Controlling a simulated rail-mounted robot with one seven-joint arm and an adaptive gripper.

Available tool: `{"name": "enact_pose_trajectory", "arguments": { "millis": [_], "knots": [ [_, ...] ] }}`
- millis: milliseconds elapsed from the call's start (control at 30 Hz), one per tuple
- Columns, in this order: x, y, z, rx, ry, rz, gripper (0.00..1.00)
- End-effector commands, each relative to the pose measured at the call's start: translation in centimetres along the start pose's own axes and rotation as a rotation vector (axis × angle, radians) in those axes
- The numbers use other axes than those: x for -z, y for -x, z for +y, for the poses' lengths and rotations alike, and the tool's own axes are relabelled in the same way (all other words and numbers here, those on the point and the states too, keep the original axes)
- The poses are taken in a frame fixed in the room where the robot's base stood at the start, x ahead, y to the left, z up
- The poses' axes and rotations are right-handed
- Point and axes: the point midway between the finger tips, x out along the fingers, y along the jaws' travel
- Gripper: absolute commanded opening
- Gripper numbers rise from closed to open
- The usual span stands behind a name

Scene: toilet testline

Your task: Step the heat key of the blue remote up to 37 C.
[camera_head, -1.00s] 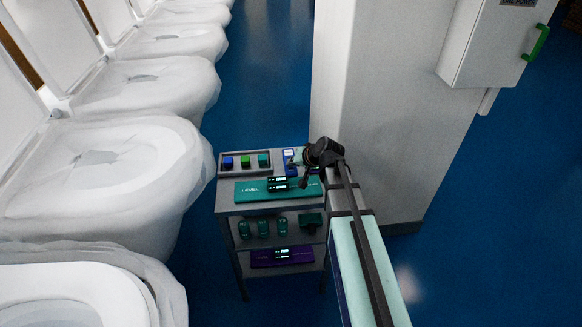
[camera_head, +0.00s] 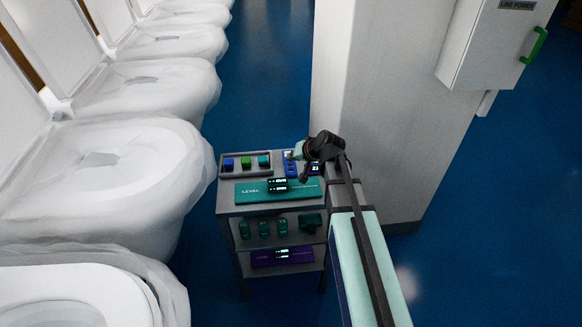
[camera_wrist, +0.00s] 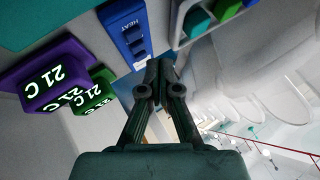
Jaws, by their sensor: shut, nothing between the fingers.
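The blue remote (camera_head: 291,170) lies on the cart's top shelf, partly covered by my gripper in the head view. In the wrist view, the blue remote (camera_wrist: 124,24) shows the word HEAT and several keys below it. My gripper (camera_wrist: 160,68) is shut and empty, its fingertips close to the remote's keys. I cannot tell whether they touch a key. In the head view, my gripper (camera_head: 300,152) is over the remote.
The cart's top also holds a tray (camera_head: 246,173) of coloured blocks and a teal LEVEL board (camera_head: 250,190). Lower shelves hold green items and a purple board (camera_head: 265,257). Covered toilets (camera_head: 100,170) line the left. A pale pillar (camera_head: 380,110) stands behind the cart.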

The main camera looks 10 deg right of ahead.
Motion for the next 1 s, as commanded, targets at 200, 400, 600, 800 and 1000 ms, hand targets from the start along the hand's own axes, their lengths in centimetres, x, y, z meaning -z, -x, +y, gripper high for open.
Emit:
{"name": "enact_pose_trajectory", "arguments": {
  "millis": [200, 400, 600, 800, 1000],
  "knots": [
    [1.2, 1.6, -1.2, 0.000, 0.000, 0.001, 0.00],
    [1.6, 2.2, -1.6, 0.000, 0.001, 0.000, 0.00],
    [1.6, 2.2, -1.6, 0.000, 0.000, 0.000, 0.00],
    [1.6, 2.2, -1.6, 0.000, 0.000, 0.000, 0.00],
    [1.6, 2.2, -1.6, 0.000, 0.000, 0.000, 0.00]
  ]
}}
